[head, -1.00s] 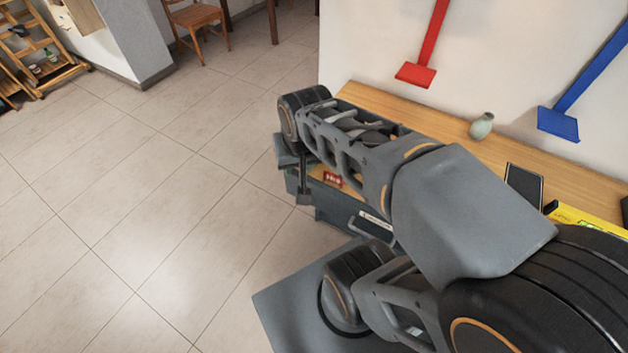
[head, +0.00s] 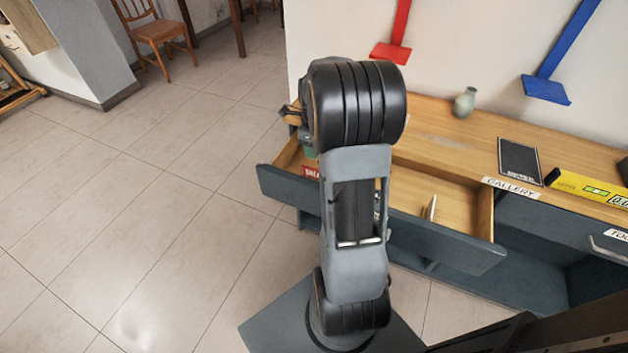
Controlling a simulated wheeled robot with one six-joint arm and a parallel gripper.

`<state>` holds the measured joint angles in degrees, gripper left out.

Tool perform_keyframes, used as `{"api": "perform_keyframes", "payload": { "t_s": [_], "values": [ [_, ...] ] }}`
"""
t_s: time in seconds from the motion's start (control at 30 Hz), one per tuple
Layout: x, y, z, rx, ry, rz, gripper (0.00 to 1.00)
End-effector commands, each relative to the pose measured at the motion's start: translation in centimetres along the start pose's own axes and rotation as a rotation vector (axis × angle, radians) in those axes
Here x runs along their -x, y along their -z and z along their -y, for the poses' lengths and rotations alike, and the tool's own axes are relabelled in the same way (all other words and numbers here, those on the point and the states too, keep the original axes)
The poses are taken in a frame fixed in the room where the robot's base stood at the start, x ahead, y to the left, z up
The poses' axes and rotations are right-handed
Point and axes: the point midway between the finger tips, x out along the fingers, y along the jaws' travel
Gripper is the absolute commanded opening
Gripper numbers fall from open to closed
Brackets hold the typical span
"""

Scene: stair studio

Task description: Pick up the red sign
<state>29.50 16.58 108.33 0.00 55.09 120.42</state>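The red sign (head: 311,172) lies inside the open drawer near its left end. It is small, with white lettering, and my arm hides its right part. The drawer (head: 440,246) is dark grey outside with a light wood bottom. My gripper (head: 294,113) is at the end of my arm, above the far left part of the drawer, mostly hidden behind my thick black wrist joint. Only a bit of it shows at the left of the joint, so I cannot see its fingers or whether it holds anything.
A thin pale item (head: 430,208) lies in the drawer right of my arm. The tiled floor at left is clear.

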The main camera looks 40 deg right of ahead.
Motion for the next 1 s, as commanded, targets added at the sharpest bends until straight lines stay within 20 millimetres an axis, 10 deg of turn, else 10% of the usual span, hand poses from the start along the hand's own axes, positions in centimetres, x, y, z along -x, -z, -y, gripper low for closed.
{"api": "perform_keyframes", "payload": {
  "t_s": [1.0],
  "values": [
    [-11.2,-0.1,-0.3,0.002,0.000,0.000,0.36]
  ]
}}
